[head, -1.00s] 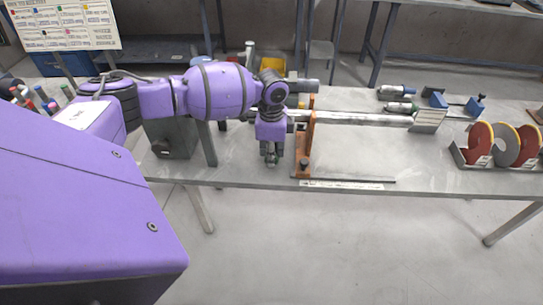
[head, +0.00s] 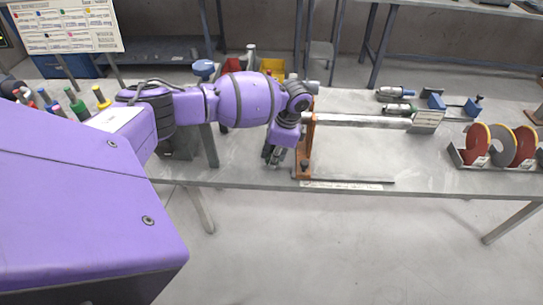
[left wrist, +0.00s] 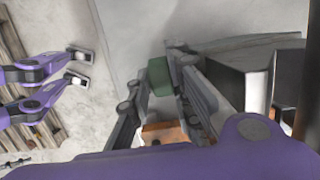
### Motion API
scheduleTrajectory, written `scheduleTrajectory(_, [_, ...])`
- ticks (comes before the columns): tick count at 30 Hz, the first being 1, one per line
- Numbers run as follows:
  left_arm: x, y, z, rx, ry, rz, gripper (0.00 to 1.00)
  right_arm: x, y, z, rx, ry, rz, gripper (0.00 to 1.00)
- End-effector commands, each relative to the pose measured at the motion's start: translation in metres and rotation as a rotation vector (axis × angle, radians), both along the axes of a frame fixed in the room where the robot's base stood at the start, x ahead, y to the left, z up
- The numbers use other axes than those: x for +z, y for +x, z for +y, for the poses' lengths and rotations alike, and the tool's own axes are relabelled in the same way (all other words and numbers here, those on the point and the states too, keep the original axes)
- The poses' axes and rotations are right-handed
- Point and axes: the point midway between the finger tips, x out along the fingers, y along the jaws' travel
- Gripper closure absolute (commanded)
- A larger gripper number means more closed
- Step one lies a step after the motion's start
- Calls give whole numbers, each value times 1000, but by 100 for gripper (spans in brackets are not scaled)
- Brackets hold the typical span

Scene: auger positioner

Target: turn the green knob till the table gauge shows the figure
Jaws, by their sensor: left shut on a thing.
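A green knob (left wrist: 160,76) shows between the fingers of my left gripper in the left wrist view. My left gripper (head: 271,160) hangs tilted over the front of the workbench, left of an orange upright bracket (head: 304,150); it also shows in the left wrist view (left wrist: 158,92). It is shut on the green knob. The knob is hidden by the fingers in the head view. A light metal shaft (head: 360,120) runs right from the bracket to a grey block with a pale face (head: 427,121). I cannot make out any gauge figure.
The grey workbench (head: 235,171) has a rack of red and grey discs (head: 479,144) at the right. Tools with blue and green parts (head: 397,92) lie at the back right. Red and yellow bins (head: 271,67) stand behind my arm. The front right of the bench is mostly clear.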

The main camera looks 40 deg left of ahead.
Motion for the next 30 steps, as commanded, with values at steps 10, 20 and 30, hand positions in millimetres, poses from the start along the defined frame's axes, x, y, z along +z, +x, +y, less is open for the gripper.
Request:
scheduleTrajectory(10, [-2, 0, -3, 0, 133, 87, 100, -3, -9, -1, -4, 0, 17, 60])
scheduleTrajectory(20, [-2, -1, -3, 0, 131, 86, 75, -1, -7, -1, -2, 0, 12, 60])
scheduleTrajectory(30, [7, 3, -5, -1, 131, 81, 75, 2, 0, 0, 4, -1, 0, 60])
